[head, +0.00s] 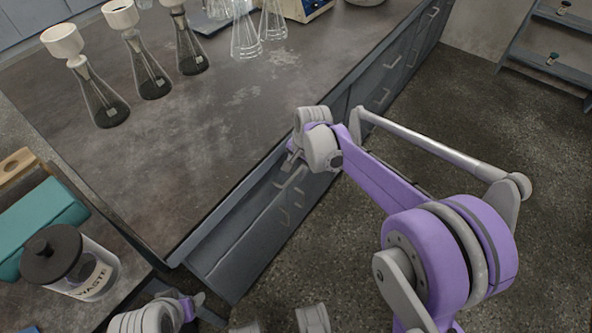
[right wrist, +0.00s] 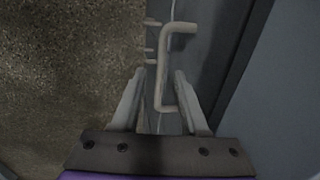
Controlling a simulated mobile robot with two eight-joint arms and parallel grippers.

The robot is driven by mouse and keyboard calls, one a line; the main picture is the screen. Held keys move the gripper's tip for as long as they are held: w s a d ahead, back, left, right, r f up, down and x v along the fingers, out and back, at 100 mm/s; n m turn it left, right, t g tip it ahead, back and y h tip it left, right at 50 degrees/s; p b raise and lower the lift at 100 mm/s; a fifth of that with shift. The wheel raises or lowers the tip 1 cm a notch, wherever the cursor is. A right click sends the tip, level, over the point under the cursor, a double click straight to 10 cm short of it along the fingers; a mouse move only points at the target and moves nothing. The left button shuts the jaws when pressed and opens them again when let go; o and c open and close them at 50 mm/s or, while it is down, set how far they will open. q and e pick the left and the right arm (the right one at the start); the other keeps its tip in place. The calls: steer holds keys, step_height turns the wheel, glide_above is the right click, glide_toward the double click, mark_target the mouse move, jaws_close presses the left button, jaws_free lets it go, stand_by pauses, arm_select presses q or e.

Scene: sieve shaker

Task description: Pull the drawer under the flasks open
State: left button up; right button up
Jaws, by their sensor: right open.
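Several flasks with dark contents and white funnels, one of them the flask (head: 103,103), stand on the dark bench. Clear empty flasks (head: 245,42) stand farther back. Grey drawers (head: 250,238) with bar handles are in the bench front; all look shut. My right gripper (head: 291,160) is at the upper part of this front, partly hidden by its own wrist. In the right wrist view its open fingers (right wrist: 159,72) lie on either side of a drawer handle (right wrist: 163,75), with no clear contact. My left gripper (head: 196,302) is low in the head view, away from the drawers; its jaw opening is unclear.
A waste jar (head: 70,262) and a teal object (head: 38,225) are at the left on a lower surface. More drawers run along the bench to the back right. The floor (head: 450,95) beside the bench is clear; shelves (head: 555,65) stand beyond.

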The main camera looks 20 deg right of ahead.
jaws_close()
stand_by(1.5)
